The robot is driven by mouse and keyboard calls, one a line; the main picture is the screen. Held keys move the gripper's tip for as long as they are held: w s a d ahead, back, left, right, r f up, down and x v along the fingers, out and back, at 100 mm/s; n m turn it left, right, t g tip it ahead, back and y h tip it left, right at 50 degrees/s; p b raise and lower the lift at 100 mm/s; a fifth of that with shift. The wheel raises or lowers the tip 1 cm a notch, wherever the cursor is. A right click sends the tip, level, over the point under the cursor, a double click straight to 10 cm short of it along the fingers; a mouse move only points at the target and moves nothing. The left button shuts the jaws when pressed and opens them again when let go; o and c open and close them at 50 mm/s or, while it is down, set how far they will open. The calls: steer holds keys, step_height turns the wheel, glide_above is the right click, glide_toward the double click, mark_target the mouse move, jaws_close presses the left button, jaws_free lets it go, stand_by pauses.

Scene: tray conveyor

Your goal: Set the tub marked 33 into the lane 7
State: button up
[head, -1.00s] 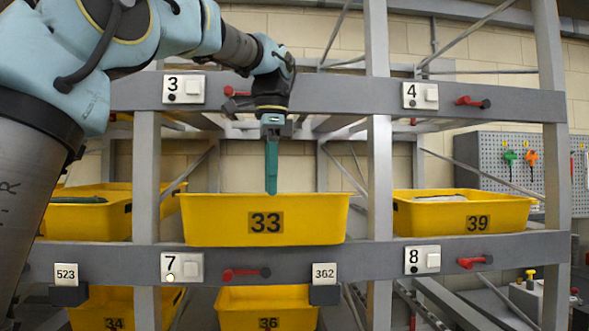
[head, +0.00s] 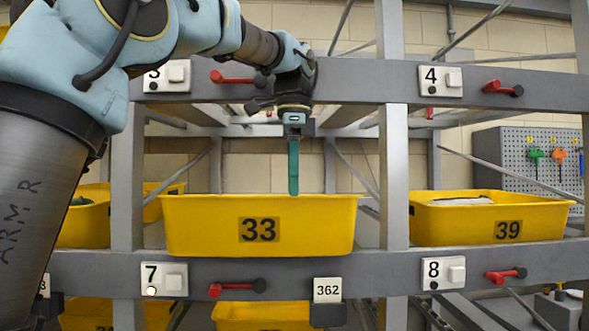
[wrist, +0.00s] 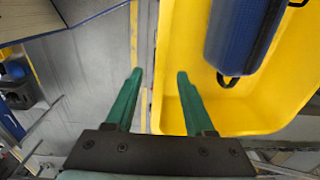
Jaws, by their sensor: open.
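The yellow tub marked 33 (head: 200,228) sits in the bay above the lane 7 label (head: 163,278), its front base slightly overlapping the grey beam. A small lamp on that label is lit. My gripper (head: 293,193) points down at the tub's rim, right of the number, and looks empty. In the wrist view my gripper (wrist: 158,78) is open, with its green fingers apart. The tub (wrist: 180,50) lies to the right there, its edge between the fingers. A dark blue rounded item (wrist: 243,35) lies inside. Contact with the rim cannot be told.
The tub marked 39 (head: 470,224) stands in the bay to the right, and another yellow tub (head: 85,225) to the left. Grey uprights (head: 394,170) flank the bay.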

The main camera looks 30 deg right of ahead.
mark_target(293, 205)
steer(key=shift+w+f, duration=0.1)
steer(key=shift+f, duration=2.35)
jaws_close()
steer(key=shift+r+p, duration=2.6)
steer(key=shift+p, duration=0.1)
